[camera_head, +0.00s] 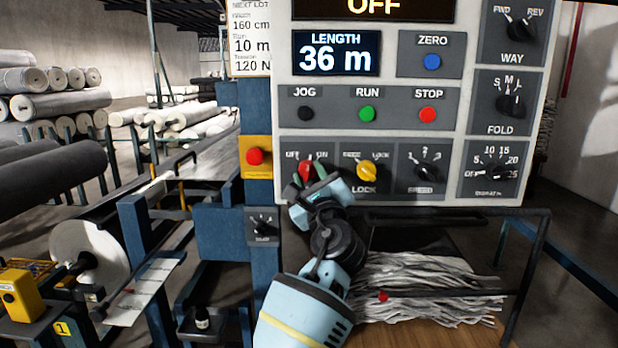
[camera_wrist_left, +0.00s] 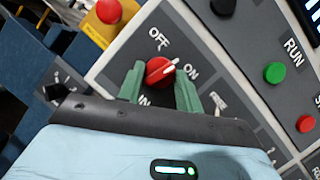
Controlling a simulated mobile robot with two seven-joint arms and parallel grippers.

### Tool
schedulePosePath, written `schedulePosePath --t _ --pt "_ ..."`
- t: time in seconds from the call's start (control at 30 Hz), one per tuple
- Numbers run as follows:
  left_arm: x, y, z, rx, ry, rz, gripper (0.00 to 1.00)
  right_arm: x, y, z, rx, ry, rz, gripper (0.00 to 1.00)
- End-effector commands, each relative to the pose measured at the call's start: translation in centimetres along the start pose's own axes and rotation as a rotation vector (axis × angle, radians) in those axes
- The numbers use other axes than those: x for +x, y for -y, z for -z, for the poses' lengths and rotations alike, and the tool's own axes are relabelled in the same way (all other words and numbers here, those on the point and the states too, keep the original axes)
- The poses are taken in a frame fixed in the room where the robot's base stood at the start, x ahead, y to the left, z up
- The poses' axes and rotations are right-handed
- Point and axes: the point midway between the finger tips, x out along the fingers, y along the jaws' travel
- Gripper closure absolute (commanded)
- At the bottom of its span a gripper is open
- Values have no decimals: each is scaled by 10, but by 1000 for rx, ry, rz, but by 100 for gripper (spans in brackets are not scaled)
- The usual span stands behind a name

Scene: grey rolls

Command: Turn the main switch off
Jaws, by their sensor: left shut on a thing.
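The main switch is a red rotary knob (camera_head: 306,168) at the lower left of the grey control panel (camera_head: 280,100), with OFF at its upper left and ON at its upper right. It also shows in the left wrist view (camera_wrist_left: 159,71). There its white pointer lies between the OFF and ON labels, seemingly nearer ON. My left gripper (camera_head: 311,181) has its green fingers on either side of the knob and is shut on it. The fingers hide part of the knob and the label below it. My right gripper is not in view.
A yellow LOCK knob (camera_head: 366,170) sits just right of the switch, near my gripper. JOG, RUN and STOP buttons (camera_head: 428,115) are above. A red button on a yellow plate (camera_head: 255,156) stands left of the panel. The top display (camera_head: 372,8) reads OFF.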

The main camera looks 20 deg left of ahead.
Motion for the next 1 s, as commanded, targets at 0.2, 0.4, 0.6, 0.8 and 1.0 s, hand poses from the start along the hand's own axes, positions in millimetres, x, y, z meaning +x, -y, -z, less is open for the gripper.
schedulePosePath --t 0.2,0.4,0.6,0.8,1.0 --pt "0 4 -3 -192 -17 -80 88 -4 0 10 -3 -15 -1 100" --pt "1 5 -5 -366 -32 -152 88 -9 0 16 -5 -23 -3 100" --pt "1 7 -7 -540 -47 -224 88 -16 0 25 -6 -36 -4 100" --pt "2 8 -8 -697 -61 -288 88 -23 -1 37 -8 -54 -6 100" --pt "2 8 -8 -819 -72 -338 88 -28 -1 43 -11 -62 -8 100"
